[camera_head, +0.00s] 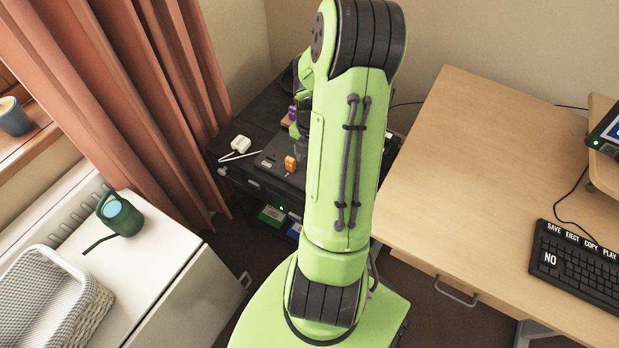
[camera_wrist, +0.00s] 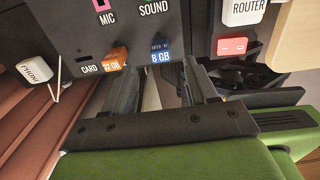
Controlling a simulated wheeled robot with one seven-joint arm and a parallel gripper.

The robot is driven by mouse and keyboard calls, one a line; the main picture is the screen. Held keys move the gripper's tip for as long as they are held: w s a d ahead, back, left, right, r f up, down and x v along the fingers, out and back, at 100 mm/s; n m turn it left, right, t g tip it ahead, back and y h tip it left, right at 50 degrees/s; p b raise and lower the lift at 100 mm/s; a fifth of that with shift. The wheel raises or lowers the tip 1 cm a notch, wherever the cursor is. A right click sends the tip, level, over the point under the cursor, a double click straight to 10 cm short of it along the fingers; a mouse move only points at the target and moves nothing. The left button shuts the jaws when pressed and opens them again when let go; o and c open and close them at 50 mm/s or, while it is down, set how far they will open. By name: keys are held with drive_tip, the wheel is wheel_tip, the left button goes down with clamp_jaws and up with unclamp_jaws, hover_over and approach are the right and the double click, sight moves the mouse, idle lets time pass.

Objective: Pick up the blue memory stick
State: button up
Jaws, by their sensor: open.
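The blue memory stick (camera_wrist: 160,50), marked 8 GB, sticks out of a dark panel in the wrist view. My gripper (camera_wrist: 158,72) is open, with its two dark fingers pointing toward the panel. The blue stick shows between the fingertips, close to the right finger, and I cannot tell how much depth lies between them. An orange memory stick (camera_wrist: 116,57), marked 32 GB, sits left of it by the CARD label, near the left fingertip. The orange stick also shows in the head view (camera_head: 290,164). My arm hides the blue stick and my gripper there.
A white plug (camera_wrist: 35,71) with a cable is at the left, and a red block (camera_wrist: 232,46) below a white ROUTER label at the right. A wooden desk (camera_head: 460,150) stands right of my arm, and a white cabinet (camera_head: 150,265) with a watering can (camera_head: 120,215) stands left.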

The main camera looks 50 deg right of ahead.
drive_tip(key=f+b, duration=0.3)
drive_tip(key=f, duration=0.4)
drive_tip(key=shift+a, duration=0.2)
drive_tip(key=shift+r, duration=0.1)
drive_tip(key=shift+s, duration=0.1)
drive_tip(key=c, duration=1)
